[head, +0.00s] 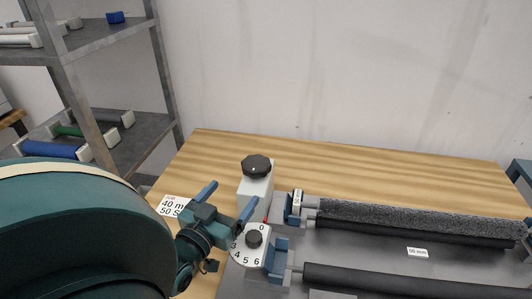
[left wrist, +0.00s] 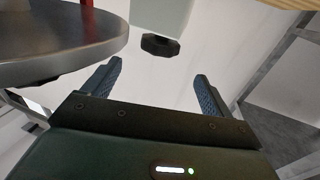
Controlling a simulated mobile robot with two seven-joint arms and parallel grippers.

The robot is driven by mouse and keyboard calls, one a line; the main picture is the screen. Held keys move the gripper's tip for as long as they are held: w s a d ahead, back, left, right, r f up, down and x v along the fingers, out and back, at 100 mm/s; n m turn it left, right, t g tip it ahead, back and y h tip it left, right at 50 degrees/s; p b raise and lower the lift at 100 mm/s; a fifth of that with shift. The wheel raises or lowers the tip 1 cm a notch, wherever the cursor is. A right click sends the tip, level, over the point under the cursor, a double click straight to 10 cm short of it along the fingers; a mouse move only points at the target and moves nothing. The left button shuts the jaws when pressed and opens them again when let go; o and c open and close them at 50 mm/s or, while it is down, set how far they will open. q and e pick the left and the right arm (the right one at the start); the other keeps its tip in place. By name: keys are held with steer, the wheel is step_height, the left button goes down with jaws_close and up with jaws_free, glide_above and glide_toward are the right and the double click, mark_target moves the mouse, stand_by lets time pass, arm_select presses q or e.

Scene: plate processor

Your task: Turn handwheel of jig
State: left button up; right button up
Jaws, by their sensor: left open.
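A black lobed handwheel (head: 257,165) sits on top of a pale block (head: 255,190) at the left of the jig. In the left wrist view the handwheel (left wrist: 160,45) shows beyond the fingertips, roughly between them, with the block (left wrist: 160,15) behind it. My left gripper (head: 234,194) is open and empty, to the lower left of the handwheel and apart from it; its blue fingers show in the left wrist view (left wrist: 158,72). My right gripper is not in view.
The jig's dark plate (head: 400,240) carries a rough grey roller (head: 420,216) and a smooth black roller (head: 400,280). A label card (head: 172,205) lies on the wooden table (head: 320,155) left of my gripper. Grey shelves (head: 100,45) stand at the left. Table behind the handwheel is clear.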

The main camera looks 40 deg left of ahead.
arm_select(q)
steer(key=p, duration=0.1)
glide_toward(262, 157)
steer(key=shift+w+a+f, duration=0.2)
steer(key=shift+w+a, duration=0.1)
steer(key=p+x, duration=0.1)
steer(key=x, duration=0.5)
steer(key=shift+f, duration=0.1)
steer(key=shift+w+a, duration=0.15)
steer(key=shift+w, duration=0.45)
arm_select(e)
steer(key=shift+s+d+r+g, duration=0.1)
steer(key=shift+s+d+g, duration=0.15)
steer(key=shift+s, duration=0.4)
arm_select(q)
steer(key=shift+c, duration=0.3)
steer(key=shift+f, duration=0.1)
steer(key=c, duration=0.9)
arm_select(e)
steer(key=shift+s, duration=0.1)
